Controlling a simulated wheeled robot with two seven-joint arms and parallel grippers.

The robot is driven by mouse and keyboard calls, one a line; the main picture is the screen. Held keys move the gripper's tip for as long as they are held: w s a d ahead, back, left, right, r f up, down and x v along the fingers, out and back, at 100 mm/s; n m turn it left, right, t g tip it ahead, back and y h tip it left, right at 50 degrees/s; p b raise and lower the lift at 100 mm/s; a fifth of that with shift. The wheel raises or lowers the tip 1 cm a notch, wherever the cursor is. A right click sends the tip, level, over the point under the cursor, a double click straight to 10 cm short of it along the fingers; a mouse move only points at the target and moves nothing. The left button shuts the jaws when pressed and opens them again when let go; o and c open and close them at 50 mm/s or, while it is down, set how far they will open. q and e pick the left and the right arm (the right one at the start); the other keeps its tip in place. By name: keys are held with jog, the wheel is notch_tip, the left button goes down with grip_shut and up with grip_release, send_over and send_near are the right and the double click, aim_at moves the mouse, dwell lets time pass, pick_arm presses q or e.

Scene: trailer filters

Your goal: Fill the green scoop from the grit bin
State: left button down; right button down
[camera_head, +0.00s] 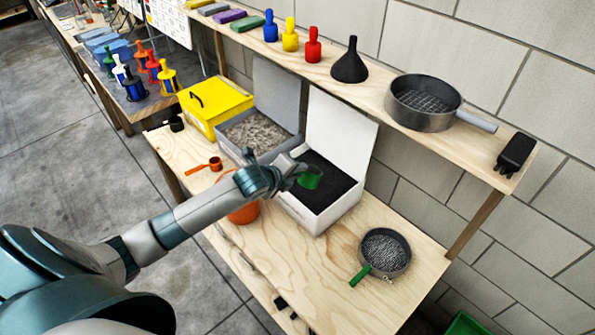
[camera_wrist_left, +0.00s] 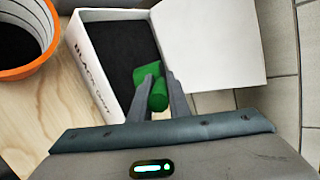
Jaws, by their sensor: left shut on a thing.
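My left gripper (camera_head: 292,170) is shut on the handle of the green scoop (camera_head: 310,178). In the left wrist view, the scoop's green handle (camera_wrist_left: 158,96) shows between the fingers, and its head lies in front of the black fill. The scoop is over an open white box (camera_head: 322,222) holding black grit (camera_head: 325,170); I cannot tell whether it touches the grit. The box's lettering starts with "BLACK" in the left wrist view (camera_wrist_left: 88,68); the rest is unclear. The inside of the scoop is hidden. My right gripper is not in view.
A grey bin (camera_head: 290,146) of grey gravel and a yellow box (camera_head: 215,105) stand left of the white box. An orange pot (camera_head: 243,214) is partly behind my arm. A sieve (camera_head: 385,252) lies right. A shelf (camera_head: 375,95) overhangs the back. The front right tabletop is mostly clear.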

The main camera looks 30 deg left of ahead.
pick_arm(q)
jog(key=shift+t+b, duration=0.3)
jog(key=shift+b, duration=0.2)
jog(key=shift+r+t+b, duration=0.15)
jog(key=shift+t+b, duration=0.25)
jog(key=shift+b, duration=0.35)
jog(key=r+t+b, duration=0.1)
jog(key=t+b, duration=0.1)
jog(key=b, duration=0.2)
jog(key=shift+r+h+b, duration=0.2)
jog(key=shift+h+b, duration=0.2)
jog(key=t+b, duration=0.1)
jog(key=b, duration=0.1)
jog(key=shift+r+n+t+b, duration=0.3)
jog(key=shift+r+n+b, duration=0.05)
jog(key=shift+r+n, duration=0.05)
jog(key=shift+r+b, duration=0.2)
jog(key=shift+b, duration=0.1)
jog(key=shift+r, duration=0.1)
